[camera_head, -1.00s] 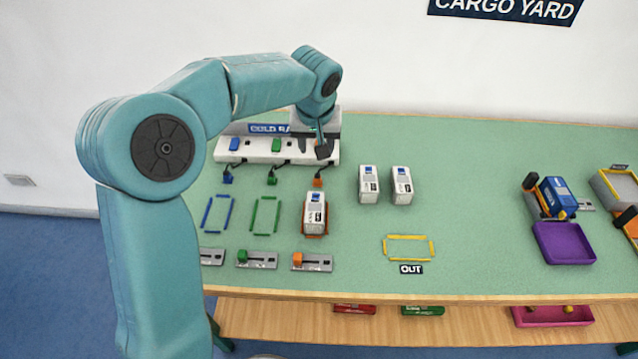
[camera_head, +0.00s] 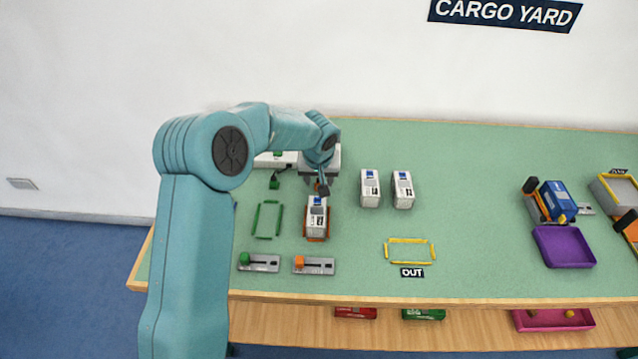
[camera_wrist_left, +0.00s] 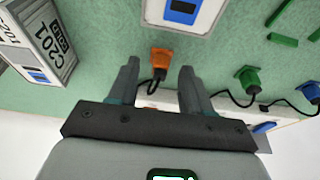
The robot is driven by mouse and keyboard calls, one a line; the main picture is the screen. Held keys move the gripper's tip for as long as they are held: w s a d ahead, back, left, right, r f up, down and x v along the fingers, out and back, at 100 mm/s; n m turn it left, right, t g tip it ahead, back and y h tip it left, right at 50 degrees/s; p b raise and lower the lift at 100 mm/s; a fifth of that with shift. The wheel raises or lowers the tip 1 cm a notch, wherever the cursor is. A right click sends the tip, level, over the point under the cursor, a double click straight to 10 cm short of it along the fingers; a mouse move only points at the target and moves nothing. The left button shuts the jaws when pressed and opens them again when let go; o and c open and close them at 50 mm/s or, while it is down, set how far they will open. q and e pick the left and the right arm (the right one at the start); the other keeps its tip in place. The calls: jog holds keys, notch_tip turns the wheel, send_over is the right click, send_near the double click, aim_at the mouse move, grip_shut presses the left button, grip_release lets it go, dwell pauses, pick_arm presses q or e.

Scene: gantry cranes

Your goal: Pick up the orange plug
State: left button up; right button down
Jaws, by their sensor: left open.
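The orange plug (camera_wrist_left: 161,61) with its black cable shows in the left wrist view, lying on the green table ahead of my fingers and between their lines. In the head view my arm and gripper mostly hide it. My left gripper (camera_wrist_left: 160,72) is open and empty, with one finger on each side of the plug's cable. In the head view the left gripper (camera_head: 322,183) hangs just behind the white container (camera_head: 316,219) standing in the orange outline. I cannot tell how high the fingertips are above the table.
The green plug (camera_wrist_left: 247,76) and blue plug (camera_wrist_left: 309,89) lie off to the right in the wrist view. The container marked C201 (camera_wrist_left: 40,40) is near the left finger. The yellow OUT outline (camera_head: 410,250) is empty. A purple tray (camera_head: 564,247) is at right.

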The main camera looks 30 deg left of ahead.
pick_arm(q)
grip_shut()
jog(key=shift+r, duration=0.1)
